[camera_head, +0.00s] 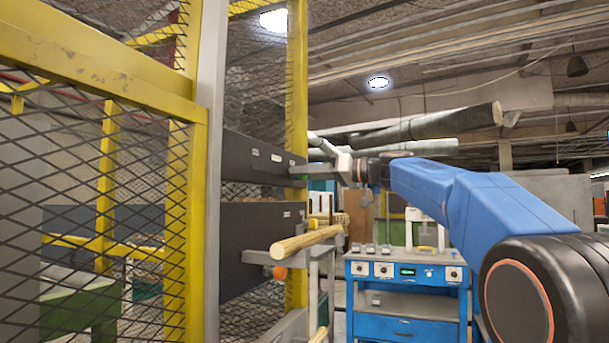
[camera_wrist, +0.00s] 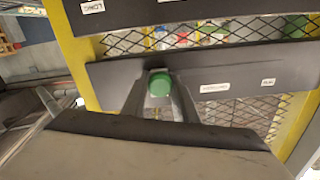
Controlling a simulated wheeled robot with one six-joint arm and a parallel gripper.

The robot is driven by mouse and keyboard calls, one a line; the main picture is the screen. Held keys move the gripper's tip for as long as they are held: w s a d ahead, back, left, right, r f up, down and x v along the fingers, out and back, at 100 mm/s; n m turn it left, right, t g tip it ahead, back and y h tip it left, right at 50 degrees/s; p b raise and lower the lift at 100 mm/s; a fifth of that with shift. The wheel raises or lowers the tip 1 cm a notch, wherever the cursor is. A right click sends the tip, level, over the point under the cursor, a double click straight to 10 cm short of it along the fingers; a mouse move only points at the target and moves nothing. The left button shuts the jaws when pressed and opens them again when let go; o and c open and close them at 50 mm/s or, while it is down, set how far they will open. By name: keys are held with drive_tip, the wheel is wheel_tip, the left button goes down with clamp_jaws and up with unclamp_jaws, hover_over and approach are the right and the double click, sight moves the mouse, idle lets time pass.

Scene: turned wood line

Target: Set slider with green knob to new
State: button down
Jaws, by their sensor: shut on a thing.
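My gripper (camera_wrist: 160,92) is shut on the green knob (camera_wrist: 160,84) in the wrist view, with one finger on each side of it. The knob stands out from a long dark panel (camera_wrist: 240,74) with two small white labels, both to the right of the knob in this view. The label words are too small to read surely. In the head view my gripper (camera_head: 304,171) reaches the right part of the upper dark panel (camera_head: 240,158). The knob is not visible there, and the slot is not clear in either view.
A second dark panel (camera_head: 240,228) lies below, with a wooden rod (camera_head: 308,242) and an orange knob (camera_head: 279,272) in front. A yellow mesh fence (camera_head: 190,200) stands at left. A blue bench (camera_head: 400,327) stands behind, below my arm.

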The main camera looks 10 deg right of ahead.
sight(254, 165)
drive_tip(key=s+a, duration=0.3)
drive_tip(key=s, duration=0.2)
drive_tip(key=s+a, duration=0.4)
drive_tip(key=s, duration=0.1)
drive_tip(key=s+a, duration=0.4)
drive_tip(key=s, duration=0.2)
drive_tip(key=shift+a, duration=0.25)
drive_tip(key=c, duration=1.4)
unclamp_jaws()
drive_tip(key=shift+s+a, duration=0.1)
drive_tip(key=shift+c, duration=0.2)
drive_tip(key=shift+s+d, duration=0.2)
drive_tip(key=shift+d, duration=0.25)
drive_tip(key=v, duration=1.6)
drive_tip(key=shift+d, duration=0.2)
drive_tip(key=shift+s, duration=0.2)
